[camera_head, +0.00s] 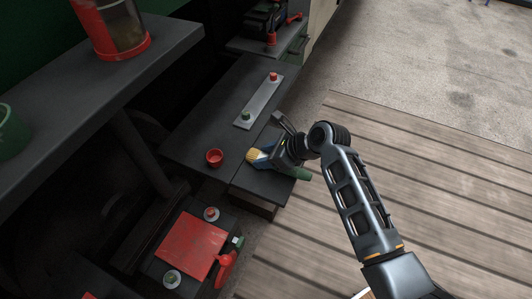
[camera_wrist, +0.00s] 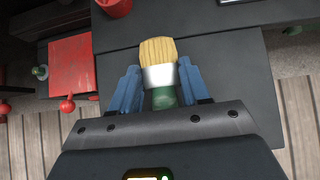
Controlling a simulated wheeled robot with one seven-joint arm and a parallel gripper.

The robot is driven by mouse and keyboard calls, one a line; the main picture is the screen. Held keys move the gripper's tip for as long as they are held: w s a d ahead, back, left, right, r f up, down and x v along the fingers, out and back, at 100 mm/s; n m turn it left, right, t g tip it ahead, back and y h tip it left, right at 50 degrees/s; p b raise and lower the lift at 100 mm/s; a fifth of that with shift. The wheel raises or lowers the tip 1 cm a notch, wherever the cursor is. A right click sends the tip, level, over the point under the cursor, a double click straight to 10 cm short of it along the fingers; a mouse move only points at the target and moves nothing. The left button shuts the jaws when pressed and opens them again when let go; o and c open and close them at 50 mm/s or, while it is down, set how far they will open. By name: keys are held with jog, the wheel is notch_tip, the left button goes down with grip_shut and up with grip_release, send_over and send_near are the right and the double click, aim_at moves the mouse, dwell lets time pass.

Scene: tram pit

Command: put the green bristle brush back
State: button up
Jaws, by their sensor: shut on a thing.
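The green bristle brush (camera_wrist: 158,62) has pale yellow bristles, a silver band and a green handle. In the wrist view my gripper (camera_wrist: 161,75) is shut on it, with the blue fingers on either side of the band and handle. The bristles point away from my gripper. In the head view the brush's bristles (camera_head: 256,155) show at the left of my gripper (camera_head: 264,154), over the dark bench top. The green handle end sticks out on the right of my gripper. Whether the brush touches the bench top cannot be told.
A red cup (camera_head: 214,157) stands on the dark bench (camera_head: 195,135), left of the brush. A metal strip (camera_head: 259,101) with red and green knobs lies further back. A red plate (camera_head: 191,246) is at the lower left. A red-based container (camera_head: 117,30) and a green cup (camera_head: 12,133) stand on the left shelf.

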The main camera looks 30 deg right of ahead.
jog(key=shift+f, duration=0.1)
jog(key=o, duration=1.1)
jog(key=shift+f+b, duration=0.2)
jog(key=shift+b, duration=0.2)
jog(key=shift+f+b, duration=0.15)
jog(key=shift+b, duration=0.35)
jog(key=v, duration=0.8)
jog(key=shift+s+d+f+p, duration=0.15)
jog(key=shift+d+f+p, duration=0.1)
jog(key=shift+p, duration=0.1)
